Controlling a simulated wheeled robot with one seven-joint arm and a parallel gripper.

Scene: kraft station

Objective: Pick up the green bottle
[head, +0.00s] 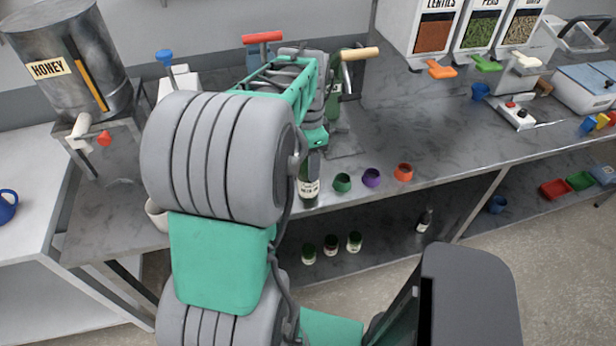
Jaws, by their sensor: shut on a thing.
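A dark green bottle (309,187) with a pale label shows upright in the head view, just below the end of my arm, near the counter's front edge. My gripper (313,158) is around its upper part and shut on it; the fingers are mostly hidden by my arm. I cannot tell whether the bottle's base touches the counter. Another green bottle (334,105) stands farther back, partly hidden behind my wrist.
Green (342,182), purple (371,178) and orange (404,172) cups stand just right of the held bottle. A honey tank (65,60) is at the left. Small jars (331,244) and a dark bottle (425,220) stand on the lower shelf. The counter (430,130) is clear right of centre.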

